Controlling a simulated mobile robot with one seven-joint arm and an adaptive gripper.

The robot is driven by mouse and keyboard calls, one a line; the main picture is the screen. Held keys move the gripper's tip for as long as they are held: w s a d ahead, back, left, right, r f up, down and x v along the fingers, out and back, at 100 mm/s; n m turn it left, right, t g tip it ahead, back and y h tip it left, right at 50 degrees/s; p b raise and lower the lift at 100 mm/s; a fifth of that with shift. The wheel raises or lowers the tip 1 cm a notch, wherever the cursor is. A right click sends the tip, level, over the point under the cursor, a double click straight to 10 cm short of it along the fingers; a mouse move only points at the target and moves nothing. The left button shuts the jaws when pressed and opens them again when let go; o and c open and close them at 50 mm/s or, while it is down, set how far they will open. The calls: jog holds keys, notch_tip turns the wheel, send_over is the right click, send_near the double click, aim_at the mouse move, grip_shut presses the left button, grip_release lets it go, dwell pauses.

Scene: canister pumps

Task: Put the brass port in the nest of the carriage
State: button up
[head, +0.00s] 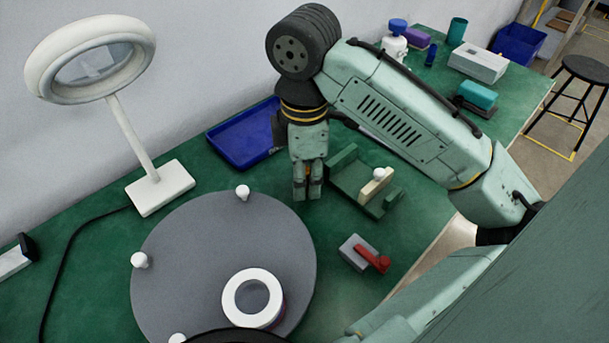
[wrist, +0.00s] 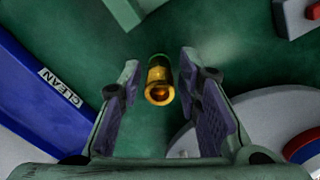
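The brass port (wrist: 160,80) is a small golden cylinder with a round, dark-centred end toward the camera in the wrist view. It lies between the two fingers of my gripper (wrist: 160,84), with a visible gap on each side. My gripper is open around it and points down. In the head view my gripper (head: 307,192) is low over the bench, and I cannot make out the port there. A green fixture (head: 345,178) with a cream part and white knob, likely the carriage, stands just right of my gripper. Its nest is not clearly visible.
A blue tray (head: 240,135), labelled CLEAN in the wrist view (wrist: 40,90), lies left of my gripper. A grey round plate (head: 195,255) with white knobs and a white ring (head: 237,290) is in front. A grey block with red lever (head: 372,260) sits right. A lamp (head: 160,188) stands left.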

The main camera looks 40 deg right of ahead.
grip_shut()
jog(key=shift+r, duration=0.15)
dwell(0.4)
